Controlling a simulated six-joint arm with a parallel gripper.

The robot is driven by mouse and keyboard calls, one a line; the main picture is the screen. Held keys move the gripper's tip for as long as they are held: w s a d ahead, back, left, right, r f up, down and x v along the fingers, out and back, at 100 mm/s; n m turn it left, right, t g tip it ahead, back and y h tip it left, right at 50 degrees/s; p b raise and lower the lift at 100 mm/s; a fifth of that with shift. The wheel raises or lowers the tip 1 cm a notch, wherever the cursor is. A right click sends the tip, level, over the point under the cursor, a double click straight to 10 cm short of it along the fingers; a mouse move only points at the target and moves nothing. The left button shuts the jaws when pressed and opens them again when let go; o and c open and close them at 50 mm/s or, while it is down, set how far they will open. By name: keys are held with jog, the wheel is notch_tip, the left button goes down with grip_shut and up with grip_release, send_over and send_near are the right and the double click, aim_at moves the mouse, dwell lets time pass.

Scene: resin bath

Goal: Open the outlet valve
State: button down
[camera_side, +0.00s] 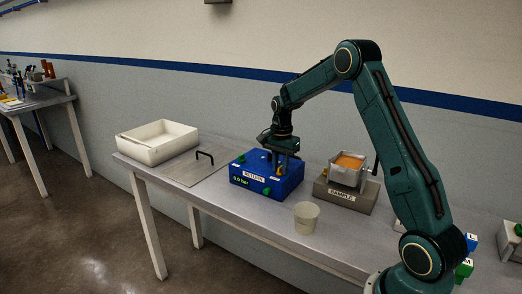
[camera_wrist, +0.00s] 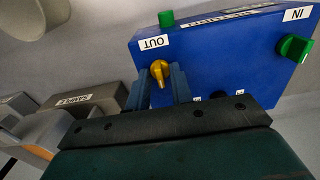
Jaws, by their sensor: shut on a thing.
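The blue box (camera_side: 262,182) stands on the bench with a "0.0 bar" readout on its front. In the wrist view, the blue box (camera_wrist: 215,55) has an "OUT" label (camera_wrist: 153,43) beside a yellow valve handle (camera_wrist: 158,68), and an "IN" label (camera_wrist: 297,14) near a green knob (camera_wrist: 293,47). My gripper (camera_wrist: 161,76) is shut on the yellow handle, one finger on each side of it. In the side view my gripper (camera_side: 284,155) is low over the box top and hides part of it.
A sample block (camera_side: 345,196) bearing a metal tray of orange material (camera_side: 350,162) stands right of the box. A pale cup (camera_side: 306,217) is in front. A white tub (camera_side: 157,142) and a flat plate with a black handle (camera_side: 205,156) are to the left.

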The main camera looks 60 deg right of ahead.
aim_at(280, 167)
jog(key=shift+r, duration=0.1)
dwell(0.3)
jog(key=c, duration=1.6)
grip_release()
jog(key=shift+o, duration=0.2)
notch_tip(280, 167, up, 14)
